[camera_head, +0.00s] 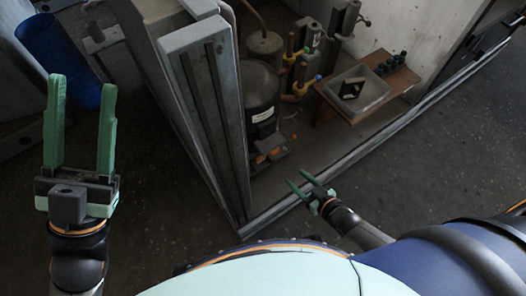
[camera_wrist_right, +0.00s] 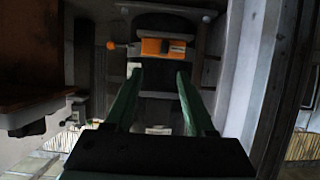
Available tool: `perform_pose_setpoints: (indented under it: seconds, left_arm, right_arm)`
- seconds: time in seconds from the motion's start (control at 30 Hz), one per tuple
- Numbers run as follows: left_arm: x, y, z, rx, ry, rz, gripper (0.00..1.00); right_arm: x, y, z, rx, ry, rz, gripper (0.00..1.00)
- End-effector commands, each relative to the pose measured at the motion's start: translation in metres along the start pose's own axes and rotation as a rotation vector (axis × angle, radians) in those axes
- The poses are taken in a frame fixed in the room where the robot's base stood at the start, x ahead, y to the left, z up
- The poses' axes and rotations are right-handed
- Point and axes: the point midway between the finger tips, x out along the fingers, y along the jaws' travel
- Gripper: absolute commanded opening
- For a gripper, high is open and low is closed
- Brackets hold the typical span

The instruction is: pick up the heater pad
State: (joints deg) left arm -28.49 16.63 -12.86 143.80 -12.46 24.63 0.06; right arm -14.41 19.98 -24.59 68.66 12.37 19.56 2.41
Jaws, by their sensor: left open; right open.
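An orange piece that looks like the heater pad (camera_head: 270,154) sits low at the front of a dark rounded compressor (camera_head: 259,95) in the head view. In the right wrist view the orange pad (camera_wrist_right: 163,46) lies just beyond the fingertips, partly covered by a pale label-like patch. My right gripper (camera_head: 296,177) is open and empty, its fingers pointing toward the pad with a gap between; it also shows in the right wrist view (camera_wrist_right: 160,72). My left gripper (camera_head: 80,80) is open and empty at the far left, away from the pad.
A grey upright panel (camera_head: 200,100) stands left of the compressor. A wooden shelf (camera_head: 328,108) to its right bears a clear tray (camera_head: 372,100) with a dark piece inside. A grey sill (camera_head: 345,160) runs along the housing's front. A blue bin (camera_head: 55,55) stands far left.

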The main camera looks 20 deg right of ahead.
Motion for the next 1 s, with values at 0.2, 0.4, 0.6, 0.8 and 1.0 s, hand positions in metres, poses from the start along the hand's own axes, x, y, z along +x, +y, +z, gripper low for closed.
perform_pose_setpoints:
  seconds: [0.2, 0.4, 0.6, 0.8, 1.0]
  left_arm:
    - [-0.013, 0.008, 0.013, -0.025, -0.002, 0.002, 0.5]
    - [-0.022, 0.013, 0.022, -0.048, -0.007, 0.004, 0.5]
    - [-0.027, 0.016, 0.027, -0.06, -0.01, 0.004, 0.5]
    - [-0.04, 0.025, 0.041, -0.058, -0.018, 0.013, 0.5]
    - [-0.043, 0.028, 0.044, -0.049, -0.023, 0.019, 0.5]
  right_arm:
    - [0.038, -0.001, 0.003, 0.001, 0.005, 0.001, 0.55]
    - [0.066, -0.001, 0.002, 0.002, 0.003, 0.0, 0.55]
    - [0.081, -0.003, 0.001, 0.002, 0.003, 0.0, 0.55]
    - [0.111, -0.009, 0.001, 0.001, 0.003, 0.0, 0.55]
    - [0.124, -0.009, -0.002, 0.0, 0.001, 0.0, 0.55]
